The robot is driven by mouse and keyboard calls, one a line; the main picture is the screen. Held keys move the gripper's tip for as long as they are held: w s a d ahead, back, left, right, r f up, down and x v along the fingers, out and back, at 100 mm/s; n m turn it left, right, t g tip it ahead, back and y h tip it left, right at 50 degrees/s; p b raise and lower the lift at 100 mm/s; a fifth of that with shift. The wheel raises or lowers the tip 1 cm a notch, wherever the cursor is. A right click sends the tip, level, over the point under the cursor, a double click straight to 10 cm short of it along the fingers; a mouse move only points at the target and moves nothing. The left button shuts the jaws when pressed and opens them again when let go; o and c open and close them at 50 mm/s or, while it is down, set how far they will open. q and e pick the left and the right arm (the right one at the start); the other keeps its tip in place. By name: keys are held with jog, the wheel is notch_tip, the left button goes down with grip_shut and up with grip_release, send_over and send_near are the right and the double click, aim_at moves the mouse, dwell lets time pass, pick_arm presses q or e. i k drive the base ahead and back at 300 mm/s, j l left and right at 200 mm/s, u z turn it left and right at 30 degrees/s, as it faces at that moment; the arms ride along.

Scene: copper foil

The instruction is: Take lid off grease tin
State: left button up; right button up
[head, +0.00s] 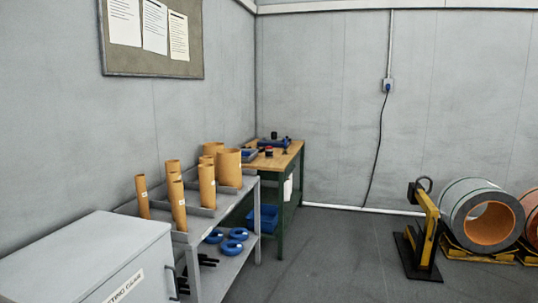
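I cannot make out a grease tin or its lid for certain. Several small dark and blue items stand on the wooden-topped workbench (286,160) in the far corner. Among them are a small dark item (268,152) near the middle and another dark item (274,135) at the back. They are too small to tell what they are. Neither of my grippers is in view.
A grey shelf cart (245,189) with brown tubes (207,186) and blue rings (231,247) stands before the bench. A grey cabinet (90,255) is at lower left. A coil (462,214) and yellow stand (427,225) are right. The middle floor (330,260) is clear.

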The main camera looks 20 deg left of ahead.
aim_at(268, 152)
jog(key=i, duration=1)
jog(key=i+u, duration=0.1)
jog(key=i, duration=0.85)
jog(key=i+l, duration=0.15)
jog(key=i, duration=1.85)
jog(key=u, duration=0.05)
